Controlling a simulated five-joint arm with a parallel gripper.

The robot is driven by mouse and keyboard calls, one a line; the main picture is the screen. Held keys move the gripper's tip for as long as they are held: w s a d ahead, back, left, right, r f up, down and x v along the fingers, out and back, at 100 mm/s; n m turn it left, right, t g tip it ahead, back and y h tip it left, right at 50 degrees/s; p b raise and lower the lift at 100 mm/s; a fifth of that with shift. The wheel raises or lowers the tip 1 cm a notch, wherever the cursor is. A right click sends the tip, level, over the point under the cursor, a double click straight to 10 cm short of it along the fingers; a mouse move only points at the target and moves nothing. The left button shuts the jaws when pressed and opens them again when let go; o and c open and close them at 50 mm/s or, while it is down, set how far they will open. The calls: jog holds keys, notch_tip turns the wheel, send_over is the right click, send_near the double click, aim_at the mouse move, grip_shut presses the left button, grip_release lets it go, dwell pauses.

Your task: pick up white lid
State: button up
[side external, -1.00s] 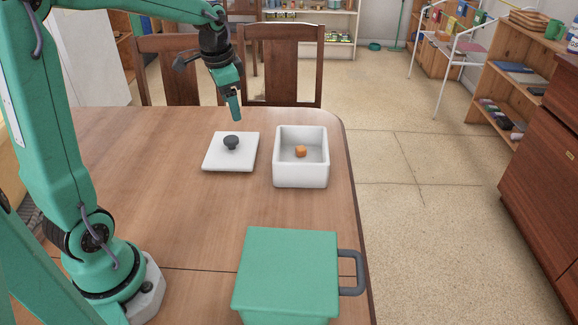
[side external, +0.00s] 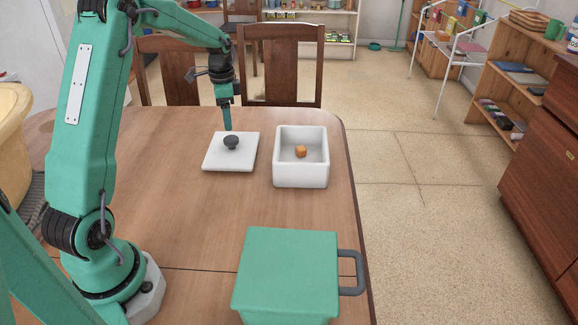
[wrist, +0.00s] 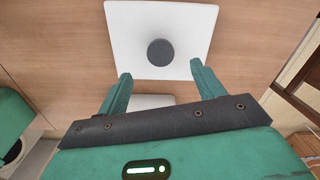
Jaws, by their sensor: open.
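The white lid (side external: 219,157) is a flat square plate lying on the wooden table, with a dark round knob (side external: 231,142) in its middle. In the wrist view the lid (wrist: 128,38) and its knob (wrist: 160,52) lie ahead of the fingertips. My gripper (side external: 227,128) points down close above the far edge of the lid, just behind the knob in the side view. In the wrist view my gripper (wrist: 160,70) is open and empty, its two green fingers apart and the knob between their lines. I cannot tell the exact height above the knob.
A green lidded box (side external: 288,265) with a grey handle is at the table's near edge. Wooden chairs (side external: 281,60) stand behind the table. The table (side external: 190,205) between is clear.

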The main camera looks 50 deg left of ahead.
aim_at(231, 139)
jog(key=shift+f, duration=1.25)
jog(key=shift+f, duration=0.1)
jog(key=shift+f, duration=2.5)
jog(key=shift+w, duration=0.1)
jog(key=c, duration=1.3)
jog(key=shift+c, duration=0.2)
jog(key=shift+r, duration=0.2)
